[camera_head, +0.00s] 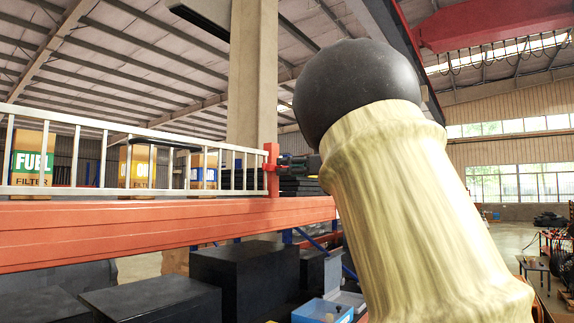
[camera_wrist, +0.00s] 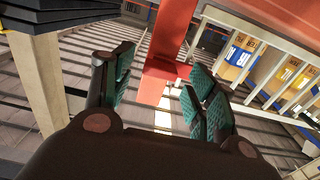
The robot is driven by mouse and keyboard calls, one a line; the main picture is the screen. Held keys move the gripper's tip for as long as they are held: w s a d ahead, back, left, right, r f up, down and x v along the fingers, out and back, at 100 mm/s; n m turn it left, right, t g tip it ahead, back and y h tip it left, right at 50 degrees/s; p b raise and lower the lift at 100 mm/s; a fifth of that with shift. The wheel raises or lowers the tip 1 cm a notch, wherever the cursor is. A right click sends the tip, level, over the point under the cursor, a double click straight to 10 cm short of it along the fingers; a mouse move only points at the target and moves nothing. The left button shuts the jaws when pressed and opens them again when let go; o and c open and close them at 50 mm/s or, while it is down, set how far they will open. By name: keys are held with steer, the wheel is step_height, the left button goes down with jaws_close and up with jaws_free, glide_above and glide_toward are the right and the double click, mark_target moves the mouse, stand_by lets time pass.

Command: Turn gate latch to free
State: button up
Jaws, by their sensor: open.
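The white-railed gate (camera_head: 118,184) stands on the orange shelf beam at left in the head view. A red upright piece (camera_head: 271,171) stands at its right end, where the latch appears to be; the latch's own shape and angle are hard to make out. My gripper (camera_head: 297,166) is just right of this red piece, mostly hidden behind my arm. In the wrist view my gripper (camera_wrist: 162,82) is open, with green-padded fingers apart. The red part (camera_wrist: 168,72) shows in the gap between them. I cannot tell whether the pads touch it.
Boxes marked FUEL FILTER (camera_head: 33,160) stand behind the gate rails. An orange beam (camera_head: 150,230) runs below the gate. Dark boxes (camera_head: 245,280) and a blue bin (camera_head: 322,311) lie under it. A tall pillar (camera_head: 253,75) rises behind. Open floor shows at right.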

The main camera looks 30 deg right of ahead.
steer(key=shift+x, duration=0.85)
jaws_close()
